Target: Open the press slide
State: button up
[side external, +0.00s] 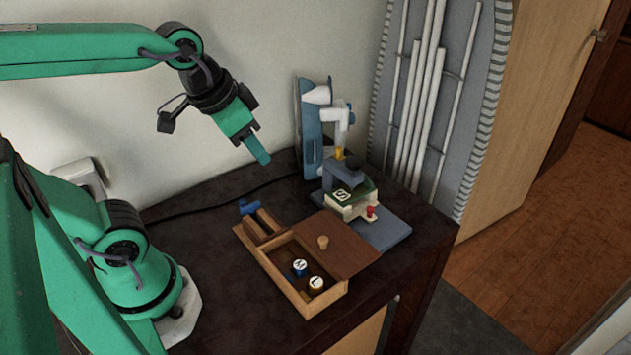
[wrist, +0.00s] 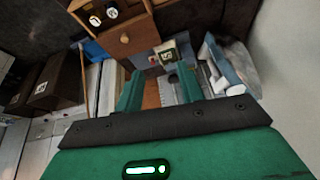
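The small press (side external: 338,125), with a blue upright and white head, stands at the back of the dark cabinet top. A green-and-white block (side external: 350,200) marked S sits at its foot, with a small red knob (side external: 371,212) at the front. In the wrist view, the S block (wrist: 167,55) shows beyond the fingers and the blue-and-white press (wrist: 225,62) lies to the right. My gripper (side external: 262,150) is in the air left of the press, touching nothing. In the wrist view, its two green fingers (wrist: 158,85) are apart with nothing held between them.
A wooden box (side external: 295,275) stands in front of the press. Its brown lid (side external: 345,245) has a knob, and labelled round pieces lie inside. A blue piece (side external: 250,207) is at its back left corner. White rods on a grey board (side external: 425,100) stand behind. Bare top lies left of the box.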

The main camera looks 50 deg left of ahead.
jog(key=w+d+m+g, duration=0.1)
jog(key=w+m, duration=0.2)
jog(key=w, duration=0.4)
jog(key=m+g, duration=0.4)
jog(key=m, duration=0.5)
send_over(371, 208)
notch_tip(371, 208, down, 14)
jog(key=shift+f, duration=0.1)
jog(key=shift+f, duration=3.8)
jog(key=shift+c, duration=0.5)
grip_shut()
